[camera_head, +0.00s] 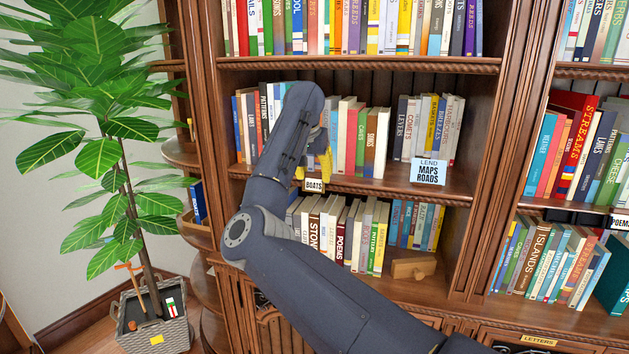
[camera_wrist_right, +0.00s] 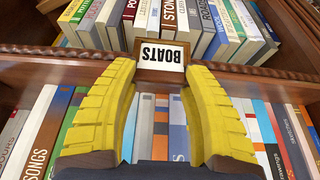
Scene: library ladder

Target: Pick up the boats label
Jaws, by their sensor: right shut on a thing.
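The boats label (camera_head: 314,185) is a small white card with black lettering in a brown frame. It is at the front edge of the middle shelf in the head view. In the right wrist view the label (camera_wrist_right: 162,54) sits between the tips of my right gripper (camera_wrist_right: 160,70), whose yellow fingers are shut on its two sides. In the head view my right gripper (camera_head: 322,166) is partly hidden behind my own arm, just above the label. I cannot tell whether the label still touches the shelf edge. My left gripper is not in view.
A blue and white lend sign (camera_head: 428,172) stands to the right on the same shelf. Rows of books fill the shelves above and below. A wooden block (camera_head: 413,268) lies on the lower shelf. A potted plant (camera_head: 153,318) stands at the left.

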